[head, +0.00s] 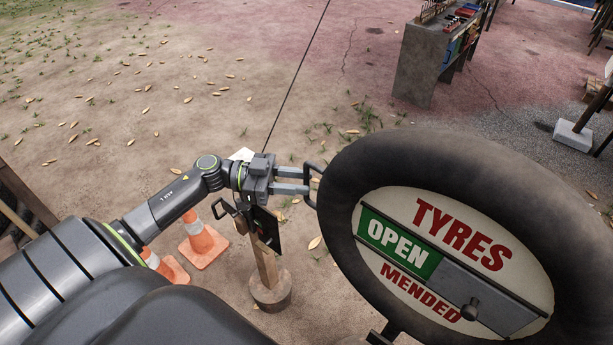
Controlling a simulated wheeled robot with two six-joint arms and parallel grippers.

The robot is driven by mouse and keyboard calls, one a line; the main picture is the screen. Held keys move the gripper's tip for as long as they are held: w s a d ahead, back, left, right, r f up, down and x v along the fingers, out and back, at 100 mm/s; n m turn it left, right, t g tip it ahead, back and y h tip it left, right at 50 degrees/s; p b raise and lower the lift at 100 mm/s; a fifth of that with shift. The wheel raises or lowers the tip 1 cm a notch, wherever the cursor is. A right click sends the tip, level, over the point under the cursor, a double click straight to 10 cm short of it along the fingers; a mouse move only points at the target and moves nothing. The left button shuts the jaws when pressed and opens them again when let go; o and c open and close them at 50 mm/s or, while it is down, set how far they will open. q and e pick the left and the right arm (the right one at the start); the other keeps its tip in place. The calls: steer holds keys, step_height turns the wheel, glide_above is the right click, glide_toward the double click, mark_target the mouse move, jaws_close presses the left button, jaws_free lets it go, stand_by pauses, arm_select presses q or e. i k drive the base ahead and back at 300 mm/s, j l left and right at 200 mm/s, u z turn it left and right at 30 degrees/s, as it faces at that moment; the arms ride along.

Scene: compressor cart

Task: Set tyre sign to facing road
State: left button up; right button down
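The tyre sign (345,150) is a big black tyre around a white oval panel reading "TYRES MENDED". It fills the lower right of the head view, with its lettered face towards me. A black loop handle (312,168) sticks out from the tyre's left edge. My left gripper (306,181) is at this handle, its two grey fingers apart with a gap between them. I cannot tell whether they touch it. My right gripper is out of view.
Orange-and-white cones (203,243) and a wooden post on a round base (270,290) stand below my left forearm. A concrete bench (425,65) with tools stands at the back right. Open dirt ground lies behind the arm.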

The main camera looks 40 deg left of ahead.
mark_target(390, 206)
steer(key=j+z, duration=0.1)
steer(key=z, duration=0.15)
steer(key=j+z, duration=0.5)
steer(key=j, duration=0.2)
